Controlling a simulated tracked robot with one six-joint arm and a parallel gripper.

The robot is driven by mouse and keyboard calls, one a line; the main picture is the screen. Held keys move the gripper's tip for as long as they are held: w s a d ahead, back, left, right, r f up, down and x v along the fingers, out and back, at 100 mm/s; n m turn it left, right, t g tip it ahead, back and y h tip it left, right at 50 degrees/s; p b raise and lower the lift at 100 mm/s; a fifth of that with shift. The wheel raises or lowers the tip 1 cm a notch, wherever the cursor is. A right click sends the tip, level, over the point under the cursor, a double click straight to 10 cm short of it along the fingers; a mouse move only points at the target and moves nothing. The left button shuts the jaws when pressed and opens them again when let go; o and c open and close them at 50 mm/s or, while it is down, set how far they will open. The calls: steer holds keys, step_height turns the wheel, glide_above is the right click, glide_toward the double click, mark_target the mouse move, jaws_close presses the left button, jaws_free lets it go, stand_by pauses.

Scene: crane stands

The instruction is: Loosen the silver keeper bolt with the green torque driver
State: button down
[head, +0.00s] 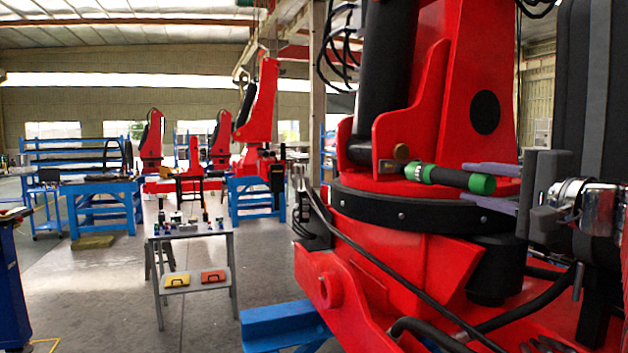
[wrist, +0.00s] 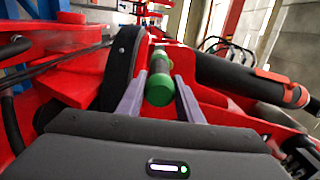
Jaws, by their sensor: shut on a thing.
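The green torque driver (head: 450,178), with green bands and a black grip, lies nearly level beside the red crane column. My gripper (head: 470,182) is shut on its right end, with a pale purple finger on each side. In the wrist view the driver (wrist: 160,84) sits between the fingers of my gripper (wrist: 160,80) and points away from me. Its far end is close to a small metal plate (head: 387,166) on the crane; I cannot tell if they touch. I cannot make out the silver keeper bolt; the driver's tip may hide it.
The black slewing ring (head: 400,214) runs below the driver, and a black cylinder (head: 380,75) rises behind. Loose cables hang in front of the red base. A grey tool stand (head: 190,232) is farther left.

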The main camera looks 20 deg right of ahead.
mark_target(455, 177)
steer(key=shift+w+a+r, duration=0.1)
steer(key=shift+w+r, duration=0.05)
steer(key=shift+w, duration=2.55)
stand_by(3.0)
